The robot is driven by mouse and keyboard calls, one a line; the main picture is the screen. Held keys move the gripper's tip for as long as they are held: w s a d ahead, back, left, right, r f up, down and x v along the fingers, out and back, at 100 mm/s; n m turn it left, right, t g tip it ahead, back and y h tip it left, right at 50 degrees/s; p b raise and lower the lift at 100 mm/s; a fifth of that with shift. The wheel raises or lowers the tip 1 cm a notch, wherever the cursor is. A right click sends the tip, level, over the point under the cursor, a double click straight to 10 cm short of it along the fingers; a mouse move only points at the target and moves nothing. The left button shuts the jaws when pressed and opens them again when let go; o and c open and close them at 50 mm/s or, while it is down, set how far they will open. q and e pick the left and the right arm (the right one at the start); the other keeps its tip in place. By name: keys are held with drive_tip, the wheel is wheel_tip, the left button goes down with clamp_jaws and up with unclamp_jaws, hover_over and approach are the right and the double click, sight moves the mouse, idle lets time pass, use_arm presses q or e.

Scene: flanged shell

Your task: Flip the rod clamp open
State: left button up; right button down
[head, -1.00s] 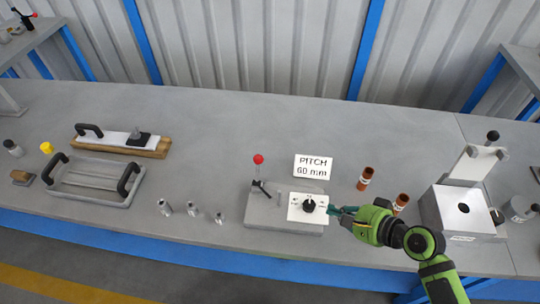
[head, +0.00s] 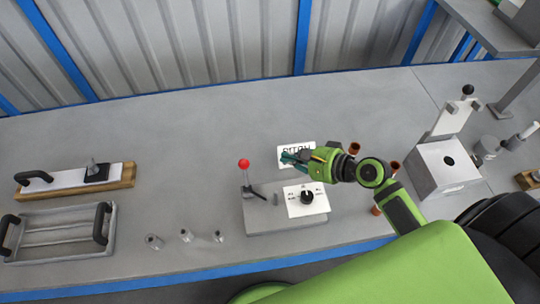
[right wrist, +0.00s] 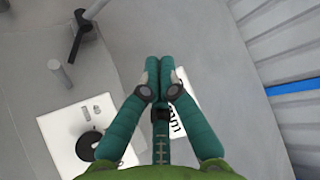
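A grey block fixture (head: 285,222) stands near the bench's front edge. On its left part is a dark lever (head: 248,183) with a red ball (head: 244,163), standing upright; which part is the rod clamp is not fully clear. On its right part is a white plate with a black knob (head: 307,197). The right wrist view shows the dark lever (right wrist: 77,38), a short grey post (right wrist: 61,74) and the knob (right wrist: 88,146). My right gripper (head: 285,157) is over the sign behind the fixture, right of the red ball. Its fingertips (right wrist: 160,64) are together with nothing between them. My left gripper is not in view.
A PITCH sign (head: 308,148) is partly hidden by my right gripper. Several small metal cylinders (head: 186,236) stand left of the fixture. Brown cylinders (head: 354,148) and a grey box (head: 438,170) are to the right.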

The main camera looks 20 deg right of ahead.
sight(245, 175)
drive_tip(key=p+x, duration=0.1)
drive_tip(key=x, duration=0.7)
drive_tip(key=shift+w+a, duration=0.25)
drive_tip(key=shift+w, duration=0.05)
use_arm(q)
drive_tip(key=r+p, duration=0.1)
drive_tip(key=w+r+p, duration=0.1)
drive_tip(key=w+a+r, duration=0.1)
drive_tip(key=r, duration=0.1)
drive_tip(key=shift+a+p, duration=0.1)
drive_tip(key=shift+p, duration=0.3)
use_arm(e)
drive_tip(key=s+a, duration=0.1)
drive_tip(key=a+r, duration=0.1)
drive_tip(key=a, duration=0.1)
drive_tip(key=shift+s+r, duration=0.25)
drive_tip(key=shift+s, duration=0.15)
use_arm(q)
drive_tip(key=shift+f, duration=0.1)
